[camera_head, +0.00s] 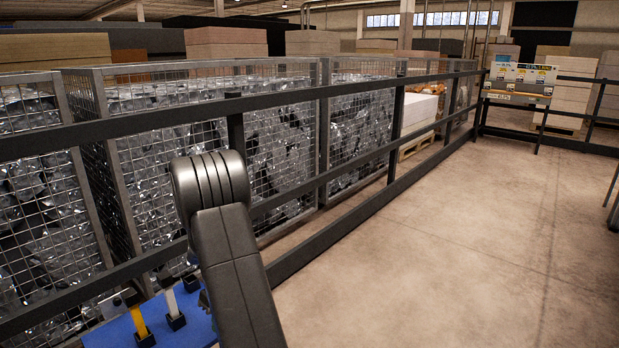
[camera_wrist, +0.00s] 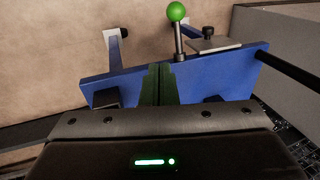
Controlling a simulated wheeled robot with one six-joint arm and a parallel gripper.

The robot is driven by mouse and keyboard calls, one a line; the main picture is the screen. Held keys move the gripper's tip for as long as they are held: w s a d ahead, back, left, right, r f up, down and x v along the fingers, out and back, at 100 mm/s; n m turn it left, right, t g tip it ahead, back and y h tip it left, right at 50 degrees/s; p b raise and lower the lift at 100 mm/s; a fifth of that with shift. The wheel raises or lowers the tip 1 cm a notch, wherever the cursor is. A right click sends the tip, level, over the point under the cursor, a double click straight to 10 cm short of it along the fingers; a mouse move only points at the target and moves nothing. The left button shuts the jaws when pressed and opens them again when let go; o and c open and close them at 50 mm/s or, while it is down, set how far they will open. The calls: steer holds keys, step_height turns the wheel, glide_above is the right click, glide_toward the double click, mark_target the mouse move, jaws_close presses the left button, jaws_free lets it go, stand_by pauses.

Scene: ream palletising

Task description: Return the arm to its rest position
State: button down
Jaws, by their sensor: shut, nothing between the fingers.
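My gripper (camera_wrist: 160,84) is seen in the wrist view, with its two dark green fingers together and nothing between them. The fingers overlap a blue panel (camera_wrist: 222,78) in that view; I cannot tell whether they touch it. My arm shows in the head view as a grey link rising from the bottom, bent at a rounded joint. My gripper is not clearly visible in the head view.
A dark railing (camera_head: 290,90) runs along the left, close behind my arm. Beyond it stand wire cages (camera_head: 205,160) of shiny scrap. A green ball (camera_wrist: 176,11) on a post rises by the blue panel. The concrete floor (camera_head: 450,240) to the right is clear.

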steer(key=p+v, duration=0.1)
steer(key=v, duration=0.7)
steer(key=shift+p, duration=0.35)
steer(key=shift+s+d, duration=0.1)
steer(key=shift+s, duration=0.05)
